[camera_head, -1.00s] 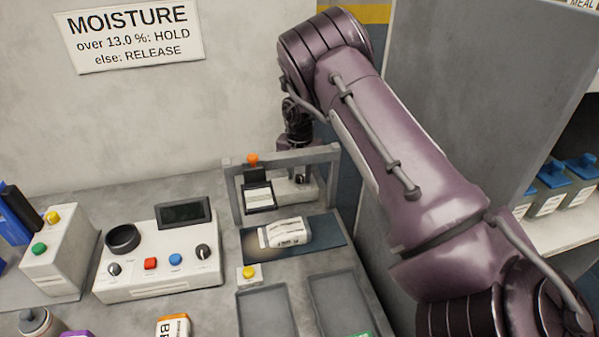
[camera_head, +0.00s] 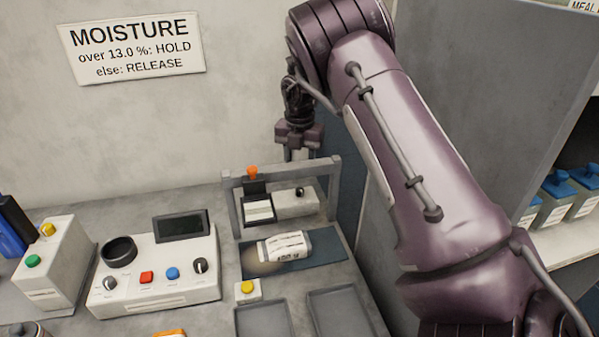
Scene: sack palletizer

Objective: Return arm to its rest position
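My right arm (camera_head: 415,175) reaches in from the right. Its gripper (camera_head: 301,152) hangs in the air above and behind the grey frame, fingers pointing down. The two fingers look apart with nothing between them. A small white printed sack (camera_head: 287,246) lies on the dark blue mat (camera_head: 325,247) in front of the frame, clear of the gripper. My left gripper is not in view.
A grey frame (camera_head: 332,190) holding a black stamp-like device (camera_head: 257,200) stands below the gripper. A white meter box (camera_head: 152,275), a yellow-button box (camera_head: 248,289) and two grey trays (camera_head: 340,312) share the bench. A grey cabinet wall (camera_head: 500,100) stands right.

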